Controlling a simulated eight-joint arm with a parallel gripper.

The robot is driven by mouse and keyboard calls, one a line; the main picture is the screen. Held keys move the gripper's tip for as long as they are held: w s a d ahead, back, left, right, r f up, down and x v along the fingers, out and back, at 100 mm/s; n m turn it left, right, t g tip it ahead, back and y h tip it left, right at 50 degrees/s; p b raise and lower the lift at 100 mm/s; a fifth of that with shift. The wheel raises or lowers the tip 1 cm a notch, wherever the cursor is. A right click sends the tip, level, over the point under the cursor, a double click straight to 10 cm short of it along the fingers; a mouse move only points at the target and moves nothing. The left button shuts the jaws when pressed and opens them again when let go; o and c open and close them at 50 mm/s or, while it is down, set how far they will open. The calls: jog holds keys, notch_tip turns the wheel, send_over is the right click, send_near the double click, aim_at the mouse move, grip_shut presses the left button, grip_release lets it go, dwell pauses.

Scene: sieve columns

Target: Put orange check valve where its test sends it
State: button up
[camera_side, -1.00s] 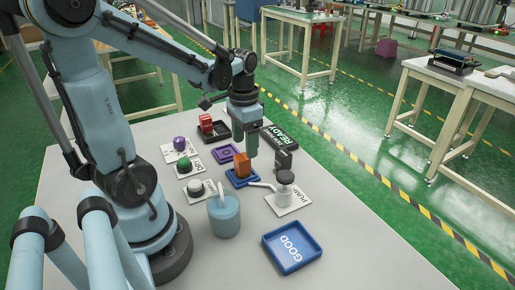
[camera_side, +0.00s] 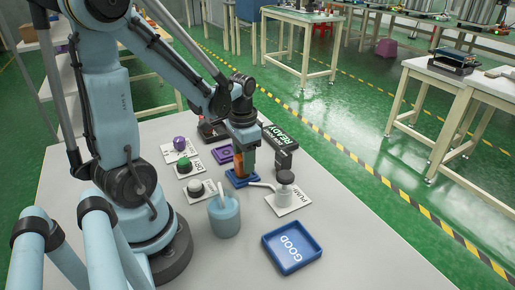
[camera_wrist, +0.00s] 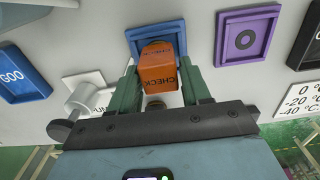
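The orange check valve (camera_wrist: 158,70) is a block with "CHECK" lettering. It is at the blue pad (camera_wrist: 140,34), which also shows in the side view (camera_side: 236,181). My gripper (camera_wrist: 158,88) has its green fingers on either side of the block in the wrist view. In the side view my gripper (camera_side: 245,168) is down at the block (camera_side: 239,164) and partly hides it. I cannot tell whether the fingers touch the block. A blue tray marked "GOOD" (camera_side: 313,256) lies at the front right; it shows partly at the left in the wrist view (camera_wrist: 20,94).
A purple pad (camera_side: 224,153) lies behind the blue pad. A pump (camera_side: 287,178) stands to the right, near a dark "READY" display (camera_side: 284,141). Buttons on white cards (camera_side: 183,163) and a light-blue cup (camera_side: 224,217) stand to the left and front. Bare table lies around the GOOD tray.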

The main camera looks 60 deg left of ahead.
jog(key=c, duration=0.7)
jog(key=shift+c, duration=0.2)
jog(key=shift+r, duration=0.15)
